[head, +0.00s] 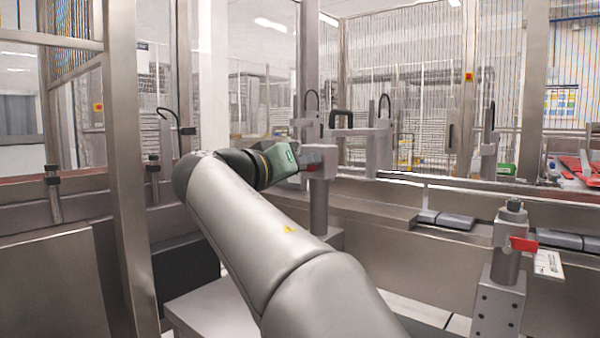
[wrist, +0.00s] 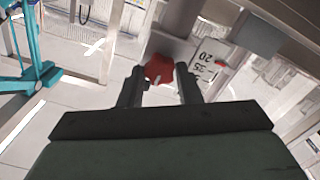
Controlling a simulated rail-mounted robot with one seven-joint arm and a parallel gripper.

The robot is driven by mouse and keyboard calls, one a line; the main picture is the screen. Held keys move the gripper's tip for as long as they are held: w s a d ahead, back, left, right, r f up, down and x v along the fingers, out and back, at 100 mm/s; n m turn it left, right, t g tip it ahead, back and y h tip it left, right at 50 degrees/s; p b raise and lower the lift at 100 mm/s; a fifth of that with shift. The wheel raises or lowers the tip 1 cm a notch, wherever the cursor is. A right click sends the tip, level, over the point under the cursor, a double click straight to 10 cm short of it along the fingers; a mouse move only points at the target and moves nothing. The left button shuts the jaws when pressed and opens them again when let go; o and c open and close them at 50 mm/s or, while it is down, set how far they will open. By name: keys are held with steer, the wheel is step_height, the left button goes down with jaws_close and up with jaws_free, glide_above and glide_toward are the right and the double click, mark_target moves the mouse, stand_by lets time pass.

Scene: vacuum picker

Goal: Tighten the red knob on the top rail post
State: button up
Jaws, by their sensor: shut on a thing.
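The red knob (wrist: 159,69) sits on a grey metal post part, between the two dark fingers of my gripper (wrist: 160,84) in the wrist view. My gripper is shut on the knob. In the head view my gripper (head: 299,163) reaches the grey rail post (head: 319,200) from the left, and a bit of the red knob (head: 311,167) shows beside it. The fingertips are mostly hidden there by the wrist.
Another post (head: 505,265) with a red handle (head: 523,244) stands at the front right. A metal conveyor frame with dark grey packs (head: 447,220) runs behind it. A steel upright (head: 128,150) stands left of my arm. In the wrist view, a number scale (wrist: 203,66) is beside the knob.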

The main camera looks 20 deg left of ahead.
stand_by(0.5)
steer(key=o, duration=1)
steer(key=shift+s, duration=0.1)
steer(key=p+v, duration=0.2)
steer(key=v, duration=1.5)
steer(key=shift+s+a+p, duration=0.15)
steer(key=shift+p, duration=0.2)
